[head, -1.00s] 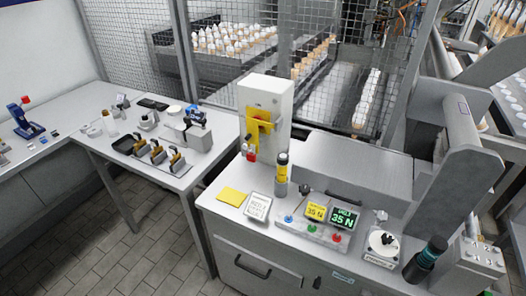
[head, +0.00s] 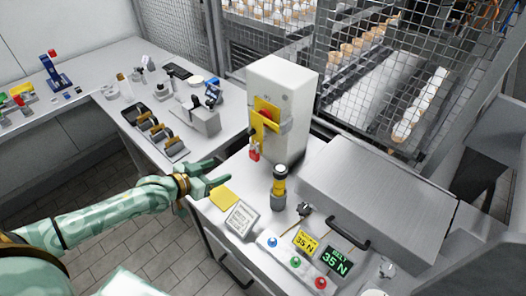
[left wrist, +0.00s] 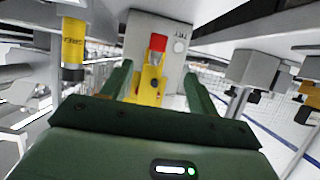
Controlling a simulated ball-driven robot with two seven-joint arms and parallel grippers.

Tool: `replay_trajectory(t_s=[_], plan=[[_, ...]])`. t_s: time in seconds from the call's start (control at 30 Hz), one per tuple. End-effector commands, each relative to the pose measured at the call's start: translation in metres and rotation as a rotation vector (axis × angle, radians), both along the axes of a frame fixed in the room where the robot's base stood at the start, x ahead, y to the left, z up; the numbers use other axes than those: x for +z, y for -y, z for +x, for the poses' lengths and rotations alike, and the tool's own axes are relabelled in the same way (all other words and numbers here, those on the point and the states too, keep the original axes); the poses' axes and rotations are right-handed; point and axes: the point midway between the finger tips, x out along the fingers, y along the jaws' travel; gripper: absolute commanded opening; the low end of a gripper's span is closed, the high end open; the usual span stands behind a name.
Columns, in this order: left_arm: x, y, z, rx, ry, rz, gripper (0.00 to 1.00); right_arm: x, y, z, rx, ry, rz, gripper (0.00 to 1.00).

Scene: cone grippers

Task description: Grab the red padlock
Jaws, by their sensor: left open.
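The red padlock (head: 254,154) hangs below the yellow bracket (head: 262,128) on the front of the upright white box (head: 285,85). My left gripper (head: 220,171) is open and empty, above the table's front edge near the yellow note. It is left of the padlock and apart from it. In the left wrist view, which seems upside down, the padlock (left wrist: 158,43) shows beyond and between the two green fingers (left wrist: 158,85), with the yellow bracket just below it in the picture. My right gripper is out of view.
A black and yellow cylinder (head: 279,188) stands right of the padlock. A small sign (head: 242,217) and a yellow note (head: 223,197) lie in front. A button panel (head: 297,255) is at lower right. Several grey-and-yellow clamps (head: 160,133) are on the left table.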

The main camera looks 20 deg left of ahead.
Motion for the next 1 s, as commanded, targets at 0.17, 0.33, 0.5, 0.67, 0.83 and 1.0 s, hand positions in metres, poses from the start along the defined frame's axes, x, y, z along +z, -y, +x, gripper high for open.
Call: replay_trajectory(t_s=[0.17,0.33,0.5,0.67,0.83,1.0], plan=[[-0.022,0.014,0.040,0.000,0.002,0.002,0.60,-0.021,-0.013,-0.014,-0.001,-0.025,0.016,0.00],[-0.035,0.024,0.070,0.001,0.000,0.003,0.60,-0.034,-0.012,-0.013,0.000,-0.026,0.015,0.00],[-0.039,0.029,0.083,0.000,-0.001,0.004,0.60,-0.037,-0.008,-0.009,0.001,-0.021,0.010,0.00],[-0.045,0.038,0.102,0.000,0.001,0.002,0.60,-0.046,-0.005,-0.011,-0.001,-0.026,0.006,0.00],[-0.054,0.047,0.124,0.000,-0.001,0.004,0.60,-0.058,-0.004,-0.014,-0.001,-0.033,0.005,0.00],[-0.054,0.049,0.129,-0.001,-0.001,0.005,0.60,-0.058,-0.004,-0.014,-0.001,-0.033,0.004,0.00]])
